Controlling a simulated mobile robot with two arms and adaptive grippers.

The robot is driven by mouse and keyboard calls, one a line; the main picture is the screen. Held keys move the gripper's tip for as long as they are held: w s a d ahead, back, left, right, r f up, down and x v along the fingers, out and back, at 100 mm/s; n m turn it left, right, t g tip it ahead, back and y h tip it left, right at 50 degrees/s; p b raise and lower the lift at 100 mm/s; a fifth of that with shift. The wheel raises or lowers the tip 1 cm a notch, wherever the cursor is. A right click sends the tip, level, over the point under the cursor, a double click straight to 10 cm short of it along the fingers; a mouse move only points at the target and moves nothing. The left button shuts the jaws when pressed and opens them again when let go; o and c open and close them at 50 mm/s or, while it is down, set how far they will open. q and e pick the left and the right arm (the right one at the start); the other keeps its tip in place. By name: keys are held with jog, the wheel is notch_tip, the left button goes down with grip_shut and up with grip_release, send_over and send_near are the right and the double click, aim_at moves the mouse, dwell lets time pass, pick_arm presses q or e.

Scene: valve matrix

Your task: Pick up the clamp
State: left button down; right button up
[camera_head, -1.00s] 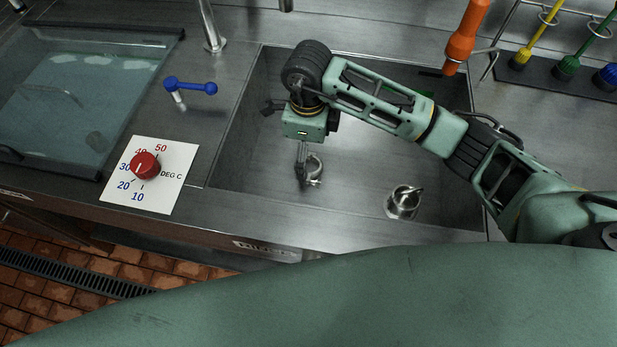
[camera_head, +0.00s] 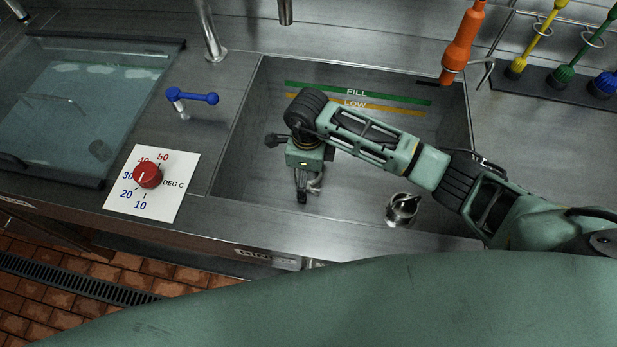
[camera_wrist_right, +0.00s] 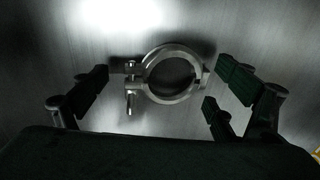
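The clamp, a silver metal ring with a bolt at its side, lies on the floor of the sink. It shows whole in the right wrist view (camera_wrist_right: 172,74), and partly in the head view (camera_head: 316,184), where my gripper covers much of it. My right gripper (camera_head: 302,192) points down into the sink over the clamp. In the right wrist view its dark fingers (camera_wrist_right: 165,88) are spread wide on both sides of the clamp, open and holding nothing. I cannot tell the exact height left between fingertips and clamp. My left gripper is not in view.
The sink (camera_head: 245,150) has steel walls around my arm, with FILL and LOW stripes at the back. A metal fitting (camera_head: 403,207) stands in it at the right. A blue-handled valve (camera_head: 192,97), a red dial (camera_head: 147,174) and hanging brushes (camera_head: 463,40) surround it.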

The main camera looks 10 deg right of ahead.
jog(key=c, duration=1.5)
jog(key=shift+c, duration=0.2)
jog(key=shift+r, duration=0.15)
